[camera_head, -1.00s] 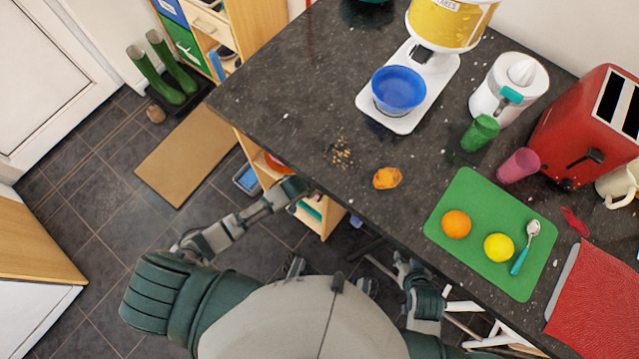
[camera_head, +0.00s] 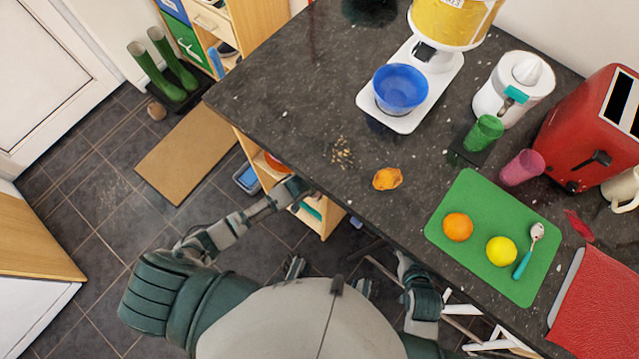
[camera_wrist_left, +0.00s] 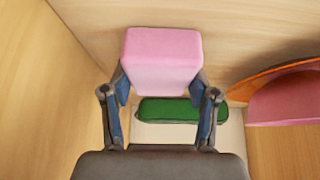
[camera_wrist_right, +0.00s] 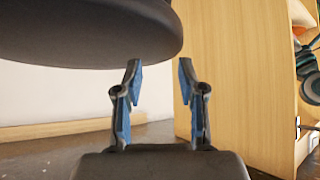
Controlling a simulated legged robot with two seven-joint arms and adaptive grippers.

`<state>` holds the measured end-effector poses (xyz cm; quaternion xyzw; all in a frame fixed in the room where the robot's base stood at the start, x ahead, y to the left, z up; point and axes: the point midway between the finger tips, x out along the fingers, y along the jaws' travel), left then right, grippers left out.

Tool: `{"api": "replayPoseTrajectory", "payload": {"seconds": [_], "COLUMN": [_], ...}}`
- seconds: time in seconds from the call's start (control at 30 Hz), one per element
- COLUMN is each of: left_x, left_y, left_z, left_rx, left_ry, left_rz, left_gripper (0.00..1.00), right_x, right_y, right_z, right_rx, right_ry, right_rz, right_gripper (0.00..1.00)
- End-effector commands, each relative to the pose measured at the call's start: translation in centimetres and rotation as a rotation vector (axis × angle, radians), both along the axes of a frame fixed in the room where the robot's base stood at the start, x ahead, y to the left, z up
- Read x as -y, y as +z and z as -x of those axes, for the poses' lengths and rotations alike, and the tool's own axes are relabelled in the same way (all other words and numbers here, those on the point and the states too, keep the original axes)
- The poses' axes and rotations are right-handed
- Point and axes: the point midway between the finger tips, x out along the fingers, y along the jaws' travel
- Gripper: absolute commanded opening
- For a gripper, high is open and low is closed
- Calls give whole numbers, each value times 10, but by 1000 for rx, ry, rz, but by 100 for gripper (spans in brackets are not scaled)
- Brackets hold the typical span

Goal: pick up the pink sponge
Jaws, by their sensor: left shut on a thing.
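The pink sponge (camera_wrist_left: 162,60) is a pink block in the left wrist view, between the fingertips of my left gripper (camera_wrist_left: 160,85). The fingers press on its two sides, and the gripper is shut on it. It is inside a wooden shelf compartment under the counter. In the head view my left arm reaches to the shelf at the counter's edge, and the sponge and left fingers are hidden there. My right gripper (camera_wrist_right: 158,82) is open and empty in the right wrist view, below the counter's edge.
Wooden walls (camera_wrist_left: 40,90) enclose the compartment. The dark counter (camera_head: 300,100) holds a green board (camera_head: 480,205), a blue bowl (camera_head: 400,88) and a red toaster (camera_head: 590,130).

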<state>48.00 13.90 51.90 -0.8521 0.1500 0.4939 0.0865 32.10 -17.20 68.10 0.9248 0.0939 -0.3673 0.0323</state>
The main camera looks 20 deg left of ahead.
Motion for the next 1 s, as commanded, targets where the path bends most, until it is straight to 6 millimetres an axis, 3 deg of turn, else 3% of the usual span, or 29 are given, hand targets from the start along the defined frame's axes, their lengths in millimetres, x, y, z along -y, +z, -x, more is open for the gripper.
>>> {"api": "replayPoseTrajectory", "payload": {"seconds": [0.23,0.57,0.8,1.0], "left_x": [0,1,-3,-6], "left_y": [5,42,44,46], "left_z": [0,-1,59,100], "left_rx": [1,4,-2,-3], "left_ry": [0,0,-1,0], "left_rz": [1,1,1,1], "left_gripper": [48,48,48,48], "right_x": [1,19,37,38], "right_y": [0,-15,-19,-42], "right_z": [3,53,108,110], "right_rx": [-20,-290,-549,-600], "right_ry": [-1,-14,-30,-31], "right_rz": [6,72,130,139], "right_gripper": [40,40,40,40]}}
